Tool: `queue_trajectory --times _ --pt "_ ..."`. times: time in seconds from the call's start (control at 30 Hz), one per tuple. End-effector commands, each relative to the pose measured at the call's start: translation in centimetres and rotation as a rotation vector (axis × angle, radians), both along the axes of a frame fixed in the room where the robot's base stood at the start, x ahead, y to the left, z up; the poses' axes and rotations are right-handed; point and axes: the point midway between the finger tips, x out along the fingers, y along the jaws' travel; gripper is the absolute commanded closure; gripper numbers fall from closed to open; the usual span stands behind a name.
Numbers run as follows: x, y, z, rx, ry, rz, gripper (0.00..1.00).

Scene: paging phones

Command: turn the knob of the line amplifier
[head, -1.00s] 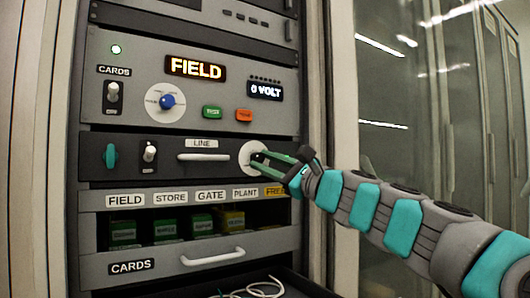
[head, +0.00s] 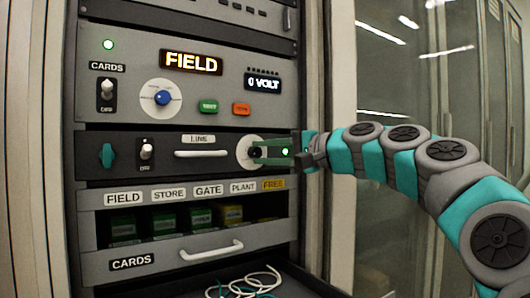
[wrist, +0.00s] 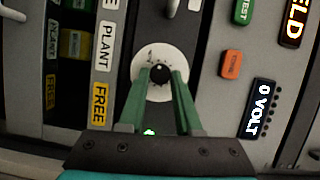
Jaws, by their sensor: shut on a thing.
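The line amplifier (head: 123,147) is the dark panel under the LINE label. Its small black knob sits on a round white dial at the panel's right end. The dial (head: 240,151) shows partly past my fingers. My gripper (head: 256,152) reaches in from the right with its green fingers level and shut on the knob. In the wrist view the black knob (wrist: 160,74) sits between the two fingertips, in front of the white dial (wrist: 167,55). A green lamp (head: 284,151) glows between the fingers; it also shows in the wrist view (wrist: 150,132).
The panel above has a blue knob (head: 162,97), a lit FIELD display (head: 191,62) and a 0 VOLT display (head: 263,83). A row of labels and an open bay of green cards (head: 162,223) lie below. A drawer handle (head: 212,251) sticks out beneath.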

Motion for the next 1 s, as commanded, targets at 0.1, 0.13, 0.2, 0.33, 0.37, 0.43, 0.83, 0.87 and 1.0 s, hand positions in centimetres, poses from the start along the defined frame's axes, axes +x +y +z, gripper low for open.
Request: queue_trajectory --times 0.1,0.13,0.2,0.33,0.37,0.43,0.83,0.87,1.0 --pt "0.16 0.05 -0.01 -0.090 -0.058 -0.001 1.00" --pt "0.15 0.03 0.04 -0.110 -0.072 -0.001 1.00" --pt "0.08 0.10 0.02 -0.159 -0.104 0.001 1.00" --pt "0.02 0.18 0.12 -0.234 -0.154 0.001 1.00" --pt "0.01 0.16 0.19 -0.248 -0.165 0.000 1.00" --pt "-0.03 0.14 0.30 -0.279 -0.188 0.000 1.00" --pt "-0.06 0.28 0.20 -0.372 -0.247 0.004 1.00" --pt "-0.06 0.29 0.19 -0.374 -0.248 0.005 1.00" --pt "-0.06 0.28 0.20 -0.377 -0.250 0.004 1.00"
